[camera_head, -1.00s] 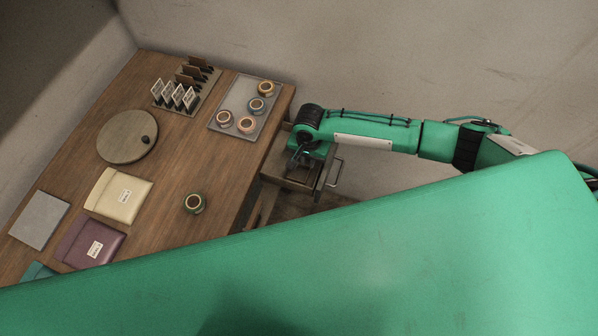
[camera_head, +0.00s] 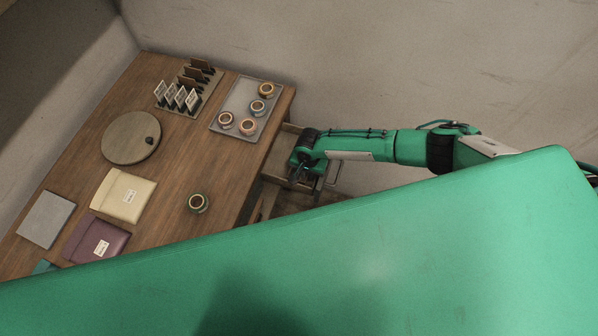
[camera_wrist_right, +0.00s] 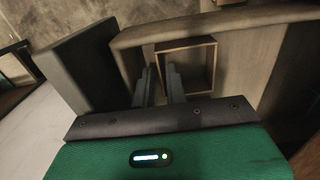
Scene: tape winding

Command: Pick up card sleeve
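No item is clearly marked as the card sleeve. Flat labelled pouches lie on the wooden table: a cream one (camera_head: 122,202), a purple one (camera_head: 86,236) and a teal one (camera_head: 45,266), mostly hidden at the lower edge. Small white cards stand in a rack (camera_head: 200,96) at the back of the table. My right gripper (camera_head: 295,179) is at an open drawer (camera_head: 328,176) at the table's right side. In the right wrist view its two fingers (camera_wrist_right: 159,84) are apart with nothing between them, in front of an open wooden compartment (camera_wrist_right: 190,65). My left gripper is out of view.
A grey tray (camera_head: 239,94) holds several tape rolls. Another tape roll (camera_head: 198,203) lies near the table's right edge. A round wooden disc (camera_head: 125,140) and a grey square plate (camera_head: 46,218) lie on the left. The wall stands close behind the table.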

